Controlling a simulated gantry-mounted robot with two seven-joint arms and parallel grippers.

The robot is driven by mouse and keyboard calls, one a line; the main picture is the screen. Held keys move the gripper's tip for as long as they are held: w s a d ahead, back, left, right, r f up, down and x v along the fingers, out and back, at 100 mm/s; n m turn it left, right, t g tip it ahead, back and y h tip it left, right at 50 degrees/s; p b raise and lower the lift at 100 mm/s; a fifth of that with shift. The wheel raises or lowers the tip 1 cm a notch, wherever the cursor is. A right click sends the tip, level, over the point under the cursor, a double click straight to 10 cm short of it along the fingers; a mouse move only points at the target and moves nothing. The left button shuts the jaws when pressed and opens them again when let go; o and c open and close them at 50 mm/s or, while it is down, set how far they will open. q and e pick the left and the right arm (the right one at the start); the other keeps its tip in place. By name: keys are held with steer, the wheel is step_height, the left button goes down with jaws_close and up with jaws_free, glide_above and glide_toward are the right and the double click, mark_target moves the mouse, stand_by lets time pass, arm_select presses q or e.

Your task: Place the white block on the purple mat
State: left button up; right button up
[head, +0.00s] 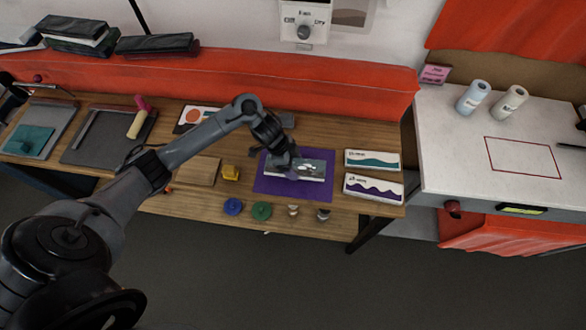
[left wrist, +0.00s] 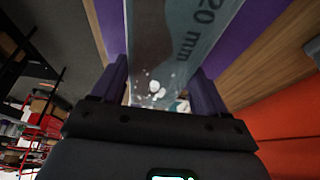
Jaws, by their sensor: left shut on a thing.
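The purple mat (head: 264,186) lies on the wooden workbench, right of its middle. The white block (head: 312,172) has a grey printed upper face and a pale front edge, and it is within the mat's outline in the head view. My left gripper (head: 289,168) is shut on this block. In the left wrist view the block (left wrist: 172,40), marked "20 mm", sits between the two fingers (left wrist: 158,92), with purple mat on both sides. I cannot tell whether its underside touches the mat. The gripper and wrist hide part of the block. My right gripper is not in view.
Two white wave-printed boxes (head: 372,160) (head: 373,188) lie right of the mat. A yellow piece (head: 231,173), a blue disc (head: 233,207), a green disc (head: 261,211) and two small metallic pieces (head: 293,210) (head: 323,214) lie left and in front. A white table (head: 450,150) stands right.

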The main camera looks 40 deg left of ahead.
arm_select(q)
steer(key=shift+f+b, duration=0.3)
steer(key=shift+f, duration=1.7)
steer(key=shift+f, duration=0.15)
steer(key=o, duration=1.1)
